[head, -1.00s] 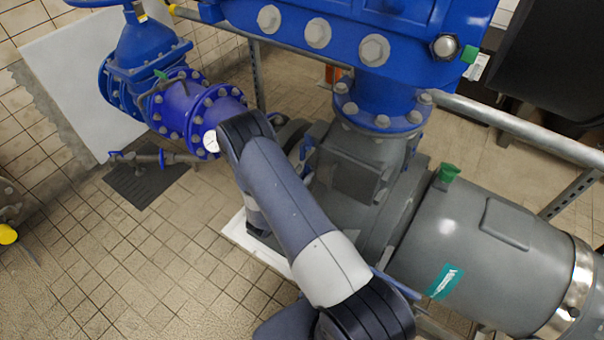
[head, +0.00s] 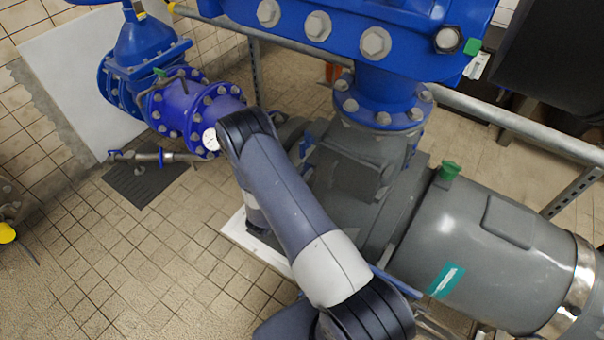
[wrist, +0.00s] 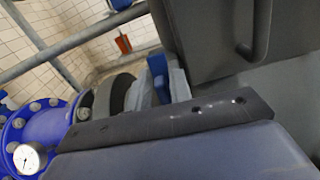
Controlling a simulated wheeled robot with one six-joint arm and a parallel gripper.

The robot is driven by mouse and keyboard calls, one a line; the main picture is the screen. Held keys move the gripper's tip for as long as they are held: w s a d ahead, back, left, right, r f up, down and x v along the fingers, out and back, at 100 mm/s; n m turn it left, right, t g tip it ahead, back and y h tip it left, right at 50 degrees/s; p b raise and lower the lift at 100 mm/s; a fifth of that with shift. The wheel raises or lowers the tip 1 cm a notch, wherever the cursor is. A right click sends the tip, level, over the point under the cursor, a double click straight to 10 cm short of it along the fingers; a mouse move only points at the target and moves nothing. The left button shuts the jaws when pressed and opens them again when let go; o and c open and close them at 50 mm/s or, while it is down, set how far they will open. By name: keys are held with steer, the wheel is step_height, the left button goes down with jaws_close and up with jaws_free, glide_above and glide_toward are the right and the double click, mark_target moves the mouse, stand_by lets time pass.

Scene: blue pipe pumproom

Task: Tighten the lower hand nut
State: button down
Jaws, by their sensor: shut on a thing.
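My gripper (wrist: 165,122) fills the lower part of the wrist view, with a dark bar in front of a blue-grey body. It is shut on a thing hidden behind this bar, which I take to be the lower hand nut. A blue hand nut (wrist: 157,78) stands just beyond the bar, against a grey flange. My gripper is hidden behind my arm there.
The grey pump housing (head: 340,195) and large motor (head: 480,250) lie close on the right. Blue pipework (head: 380,100) stands above. A blue pipe with a round gauge (wrist: 27,158) is at the left. Open tiled floor (head: 130,260) lies to the left.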

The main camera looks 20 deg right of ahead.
steer(key=m+b, duration=0.1)
steer(key=b, duration=0.1)
steer(key=m+b, duration=0.2)
steer(key=b, duration=0.1)
steer(key=s+f+m+b, duration=0.1)
steer(key=b, duration=0.1)
steer(key=shift+d+m, duration=0.3)
steer(key=shift+m, duration=0.1)
steer(key=m+b, duration=0.4)
steer(key=b, duration=0.3)
steer(key=s+f+m+b, duration=0.1)
steer(key=m+b, duration=0.3)
steer(key=b, duration=0.4)
steer(key=d+f+m+b, duration=0.1)
steer(key=m+b, duration=0.3)
steer(key=b, duration=0.3)
steer(key=shift+s+f, duration=0.1)
steer(key=shift+s, duration=0.05)
steer(key=shift+m+b, duration=0.3)
steer(key=shift+b, duration=0.3)
steer(key=c, duration=1.5)
jaws_free()
steer(key=shift+a, duration=0.1)
steer(key=p+v, duration=0.1)
steer(key=v, duration=0.9)
steer(key=shift+s+a+p, duration=0.25)
steer(key=shift+a+p, duration=0.1)
steer(key=shift+p, duration=0.05)
